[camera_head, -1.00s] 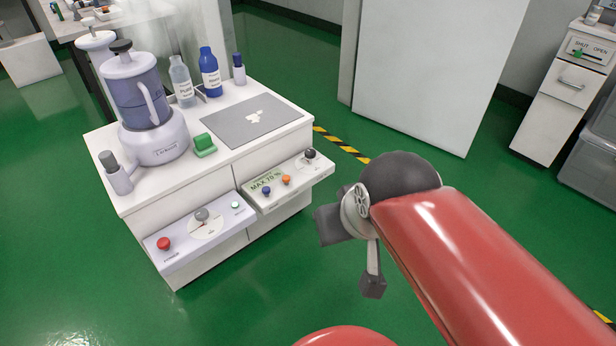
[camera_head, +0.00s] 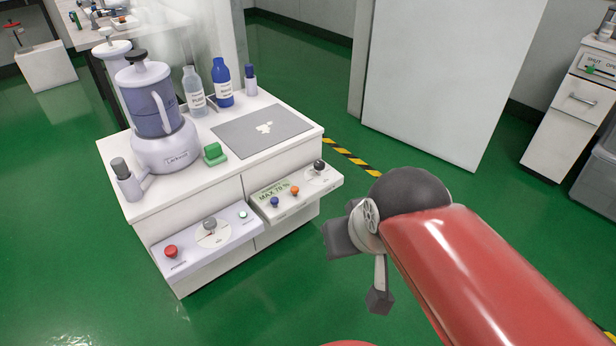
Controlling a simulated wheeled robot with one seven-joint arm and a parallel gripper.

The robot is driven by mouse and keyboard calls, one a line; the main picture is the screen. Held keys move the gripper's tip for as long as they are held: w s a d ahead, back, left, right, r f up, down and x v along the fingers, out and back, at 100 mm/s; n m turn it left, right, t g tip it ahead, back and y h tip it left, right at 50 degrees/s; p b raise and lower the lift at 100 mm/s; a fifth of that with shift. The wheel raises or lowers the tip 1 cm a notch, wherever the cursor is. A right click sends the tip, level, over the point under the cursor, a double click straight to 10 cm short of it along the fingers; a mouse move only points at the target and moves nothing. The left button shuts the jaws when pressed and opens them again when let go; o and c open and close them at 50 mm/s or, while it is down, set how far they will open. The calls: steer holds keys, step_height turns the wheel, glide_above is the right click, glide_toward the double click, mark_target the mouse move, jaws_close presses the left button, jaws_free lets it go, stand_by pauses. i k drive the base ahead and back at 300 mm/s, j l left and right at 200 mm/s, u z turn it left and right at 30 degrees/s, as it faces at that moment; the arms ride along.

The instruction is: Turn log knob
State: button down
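Two control panels stick out from the front of a white cabinet. The left panel (camera_head: 186,257) has a red button (camera_head: 171,252), a grey knob (camera_head: 210,224) on a round dial and a small green button. The right panel (camera_head: 297,203) has a "MAX" label, a blue knob (camera_head: 275,203), an orange knob (camera_head: 294,190) and a black knob (camera_head: 319,165) on a dial. The knob labels are too small to read, so I cannot tell which is the log knob. My gripper (camera_head: 361,268) is right of the panels, touching no knob.
The white cabinet (camera_head: 187,191) carries a blender (camera_head: 156,115), bottles, a green block (camera_head: 214,154) and a grey mat (camera_head: 240,137). A drawer unit (camera_head: 566,120) stands at the far right. Green floor in front of the panels is clear.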

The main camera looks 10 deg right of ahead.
mark_target(318, 166)
steer(key=i+l+z, duration=0.55)
steer(key=i+z, duration=0.25)
steer(key=k+l, duration=0.05)
